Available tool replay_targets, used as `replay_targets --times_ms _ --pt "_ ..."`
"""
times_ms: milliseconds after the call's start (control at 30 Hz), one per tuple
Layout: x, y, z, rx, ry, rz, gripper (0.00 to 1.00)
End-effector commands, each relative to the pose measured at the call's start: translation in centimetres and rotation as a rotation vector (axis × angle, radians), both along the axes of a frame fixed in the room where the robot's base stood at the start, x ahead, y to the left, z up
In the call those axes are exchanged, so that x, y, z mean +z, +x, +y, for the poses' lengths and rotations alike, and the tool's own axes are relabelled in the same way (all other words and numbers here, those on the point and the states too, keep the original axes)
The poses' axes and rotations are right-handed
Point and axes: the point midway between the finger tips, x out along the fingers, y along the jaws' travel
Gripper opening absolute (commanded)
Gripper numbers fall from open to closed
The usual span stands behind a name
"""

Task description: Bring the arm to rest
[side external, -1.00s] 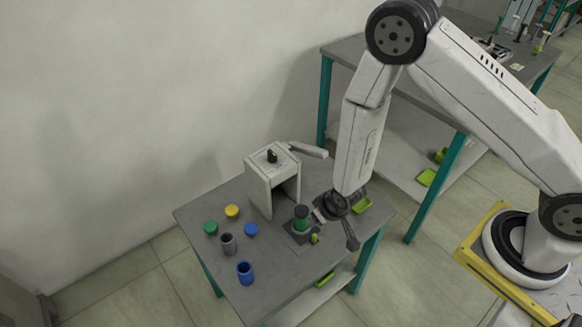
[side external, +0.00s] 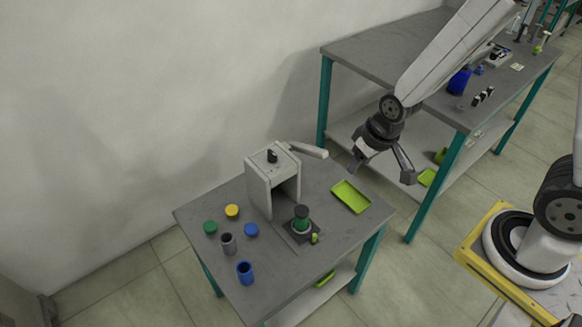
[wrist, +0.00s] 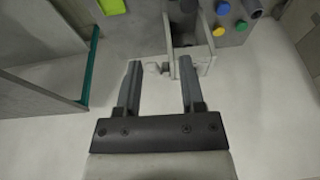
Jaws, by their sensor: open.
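My gripper (side external: 382,162) is open and empty in the side view. It hangs in the air above and to the right of the small work table (side external: 330,245), apart from everything on it. In the wrist view its two fingers (wrist: 158,88) are spread, with only floor and the winding device between and beyond them. The grey-white winding device (side external: 260,190) stands on the table with its light lever (side external: 308,150) pointing right. A green bobbin with a dark top (side external: 302,220) stands upright on a dark plate before the device.
A lime tray (side external: 350,197) lies empty on the table. Green (side external: 210,228), yellow (side external: 232,211) and blue (side external: 251,230) caps, a grey cup (side external: 228,244) and a blue cup (side external: 245,272) stand at the left. A second table (side external: 365,55) with several items is behind.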

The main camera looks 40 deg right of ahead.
Motion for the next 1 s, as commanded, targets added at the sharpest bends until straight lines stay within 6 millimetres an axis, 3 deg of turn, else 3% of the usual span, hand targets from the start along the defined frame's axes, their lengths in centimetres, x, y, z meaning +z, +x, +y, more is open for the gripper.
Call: replay_targets --times_ms 200,400,1000 --pt "3.1 -2.5 -1.8 -0.003 -0.018 0.019 0.50" --pt "4.5 -4.1 -2.8 -0.004 -0.031 0.036 0.50" --pt "4.8 -4.6 -3.0 -0.005 -0.035 0.042 0.50"
